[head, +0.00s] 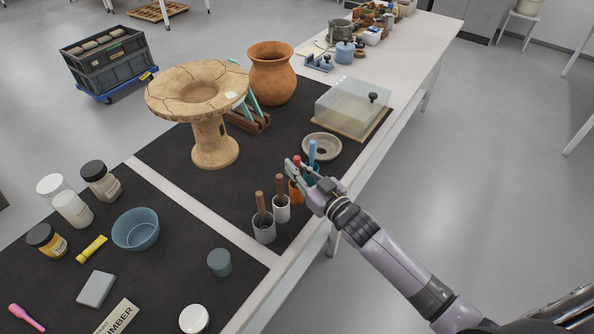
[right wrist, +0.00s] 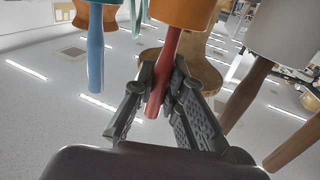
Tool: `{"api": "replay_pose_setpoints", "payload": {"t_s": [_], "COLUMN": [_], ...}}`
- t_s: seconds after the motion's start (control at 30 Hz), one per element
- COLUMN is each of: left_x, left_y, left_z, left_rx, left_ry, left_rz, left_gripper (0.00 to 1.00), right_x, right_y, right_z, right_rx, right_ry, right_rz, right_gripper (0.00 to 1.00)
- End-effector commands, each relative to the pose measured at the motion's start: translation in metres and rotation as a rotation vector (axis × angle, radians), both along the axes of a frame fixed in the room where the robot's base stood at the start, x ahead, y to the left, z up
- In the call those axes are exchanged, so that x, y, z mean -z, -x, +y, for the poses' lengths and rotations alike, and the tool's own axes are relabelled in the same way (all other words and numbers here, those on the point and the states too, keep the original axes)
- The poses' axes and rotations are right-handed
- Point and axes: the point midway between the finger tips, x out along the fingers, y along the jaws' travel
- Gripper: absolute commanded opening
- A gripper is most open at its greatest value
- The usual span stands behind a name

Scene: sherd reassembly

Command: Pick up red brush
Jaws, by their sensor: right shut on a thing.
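The red brush (head: 297,160) stands handle-up in an orange cup (head: 296,191) near the table's right edge. My right gripper (head: 301,172) is at the brush, its fingers closed around the handle just above the cup. In the right wrist view, which is upside down, the red handle (right wrist: 158,98) lies between the fingers and runs into the orange cup (right wrist: 184,10). The brush's bristle end is hidden in the cup. My left gripper is not in view.
A blue-handled brush (head: 312,149) stands close behind the gripper, by a grey ring dish (head: 322,147). Two brown-handled brushes stand in a white cup (head: 282,212) and a grey cup (head: 264,234) just in front. A clear box (head: 345,105) and a tall pedestal vessel (head: 213,145) stand farther back.

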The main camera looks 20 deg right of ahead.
Motion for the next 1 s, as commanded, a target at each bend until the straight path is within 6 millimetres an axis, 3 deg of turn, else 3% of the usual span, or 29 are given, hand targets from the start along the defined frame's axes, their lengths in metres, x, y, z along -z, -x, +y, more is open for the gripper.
{"api": "replay_pose_setpoints", "payload": {"t_s": [0.27,0.73,1.0], "left_x": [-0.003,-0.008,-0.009], "left_y": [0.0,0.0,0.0], "left_z": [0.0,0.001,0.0], "left_rx": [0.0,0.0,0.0], "left_ry": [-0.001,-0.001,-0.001], "left_rz": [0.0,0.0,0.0], "left_gripper": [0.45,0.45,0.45], "right_x": [-0.035,-0.154,-0.192], "right_y": [0.0,0.0,0.0], "right_z": [0.0,0.0,0.0], "right_rx": [-0.001,-0.001,0.0], "right_ry": [0.0,0.0,-0.001], "right_rz": [-0.005,-0.008,-0.003], "right_gripper": [0.0,0.0,0.0]}}
